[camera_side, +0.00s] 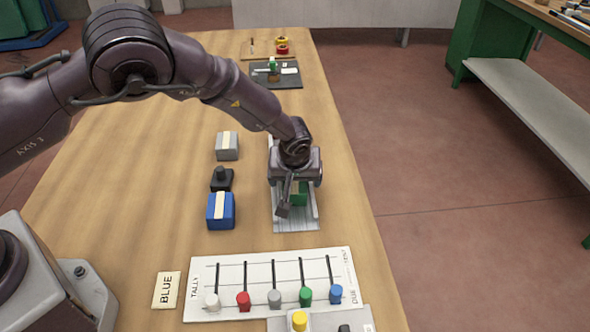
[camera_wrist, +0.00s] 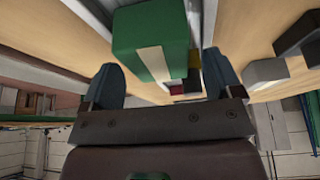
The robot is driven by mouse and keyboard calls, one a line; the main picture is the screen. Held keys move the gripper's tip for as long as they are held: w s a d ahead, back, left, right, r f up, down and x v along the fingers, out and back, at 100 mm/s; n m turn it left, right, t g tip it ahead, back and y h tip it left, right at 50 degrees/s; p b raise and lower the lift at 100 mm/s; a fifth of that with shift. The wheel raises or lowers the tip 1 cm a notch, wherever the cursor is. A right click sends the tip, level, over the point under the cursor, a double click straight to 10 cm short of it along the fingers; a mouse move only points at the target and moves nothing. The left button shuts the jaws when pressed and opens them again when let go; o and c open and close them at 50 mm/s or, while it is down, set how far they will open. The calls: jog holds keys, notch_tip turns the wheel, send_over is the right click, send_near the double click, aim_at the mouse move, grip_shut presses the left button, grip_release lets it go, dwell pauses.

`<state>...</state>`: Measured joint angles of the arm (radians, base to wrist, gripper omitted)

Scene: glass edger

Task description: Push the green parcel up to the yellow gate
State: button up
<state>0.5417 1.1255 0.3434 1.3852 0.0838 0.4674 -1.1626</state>
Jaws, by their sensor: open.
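The green parcel (camera_side: 300,193) sits in a pale grey channel (camera_side: 296,226) near the table's right edge, partly hidden behind my gripper. In the wrist view the green parcel (camera_wrist: 150,45) shows a cream strip and lies just ahead of and between my fingers. My gripper (camera_side: 288,207) is low over the channel, open, with the fingers apart in the wrist view (camera_wrist: 163,77). I cannot tell whether a finger touches the parcel. I cannot clearly make out a yellow gate; the part of the channel under my wrist is hidden.
A grey box (camera_side: 227,147), a black pedestal-like object (camera_side: 221,180) and a blue box (camera_side: 221,212) stand left of the channel. A white slider panel (camera_side: 270,284) with several coloured knobs lies in front, beside a BLUE card (camera_side: 167,290). The table's left part is clear.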

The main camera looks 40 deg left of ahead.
jog(key=c, duration=0.9)
jog(key=o, duration=0.9)
jog(key=v, duration=1.3)
